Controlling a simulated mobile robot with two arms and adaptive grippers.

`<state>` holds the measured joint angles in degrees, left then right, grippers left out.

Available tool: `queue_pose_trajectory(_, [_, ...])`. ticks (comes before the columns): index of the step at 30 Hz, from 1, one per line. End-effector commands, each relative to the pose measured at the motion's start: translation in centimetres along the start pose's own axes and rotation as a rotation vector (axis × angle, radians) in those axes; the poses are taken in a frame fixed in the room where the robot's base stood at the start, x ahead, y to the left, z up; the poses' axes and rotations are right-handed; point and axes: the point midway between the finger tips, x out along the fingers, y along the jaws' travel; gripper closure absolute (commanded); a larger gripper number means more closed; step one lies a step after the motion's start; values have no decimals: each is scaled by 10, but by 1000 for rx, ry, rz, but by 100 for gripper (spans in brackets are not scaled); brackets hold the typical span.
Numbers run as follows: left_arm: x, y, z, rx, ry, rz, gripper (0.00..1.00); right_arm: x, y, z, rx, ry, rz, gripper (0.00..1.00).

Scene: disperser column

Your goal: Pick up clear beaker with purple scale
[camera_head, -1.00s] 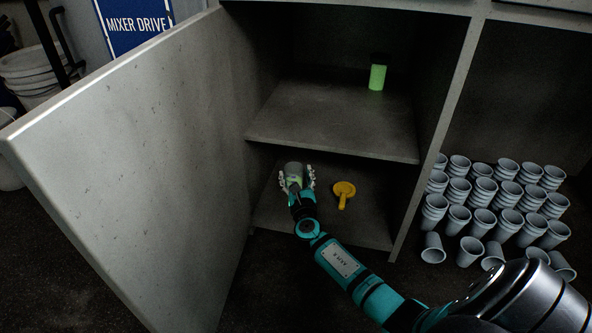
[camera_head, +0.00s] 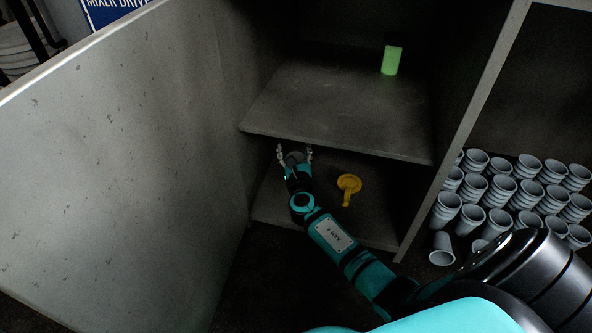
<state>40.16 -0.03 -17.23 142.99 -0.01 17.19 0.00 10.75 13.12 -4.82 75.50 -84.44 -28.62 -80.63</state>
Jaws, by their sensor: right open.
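My right gripper (camera_head: 295,154) reaches into the lower compartment of the open cabinet, just under the middle shelf. Its fingers are spread apart. A dim grey rounded shape shows between the fingers; it may be the beaker, but it is too dark and small to make out a purple scale. I cannot tell whether the fingers touch it. A green cylindrical container (camera_head: 392,61) stands upright on the middle shelf (camera_head: 335,110), well above and right of the gripper. My left gripper is not in view.
A yellow object with a round top and a handle (camera_head: 348,184) lies on the lower shelf, right of my gripper. The open cabinet door (camera_head: 110,170) stands at the left. Stacks of grey cups (camera_head: 510,190) fill the right compartment's floor area.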

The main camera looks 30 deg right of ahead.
Motion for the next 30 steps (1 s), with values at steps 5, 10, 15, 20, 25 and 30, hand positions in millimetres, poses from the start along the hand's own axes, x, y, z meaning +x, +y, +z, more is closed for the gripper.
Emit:
queue_pose_trajectory(5, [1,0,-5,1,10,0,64,0,0,0,0,0,0,67])
queue_pose_trajectory(10, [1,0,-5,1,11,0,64,0,0,0,0,1,0,89])
queue_pose_trajectory(15, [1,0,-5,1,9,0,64,0,0,0,0,1,0,100])
queue_pose_trajectory(20, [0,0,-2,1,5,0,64,0,0,-1,0,1,0,100])
queue_pose_trajectory(25, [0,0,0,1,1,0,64,0,0,0,0,0,0,100])
queue_pose_trajectory(30, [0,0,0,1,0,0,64,0,-1,0,0,0,0,100])
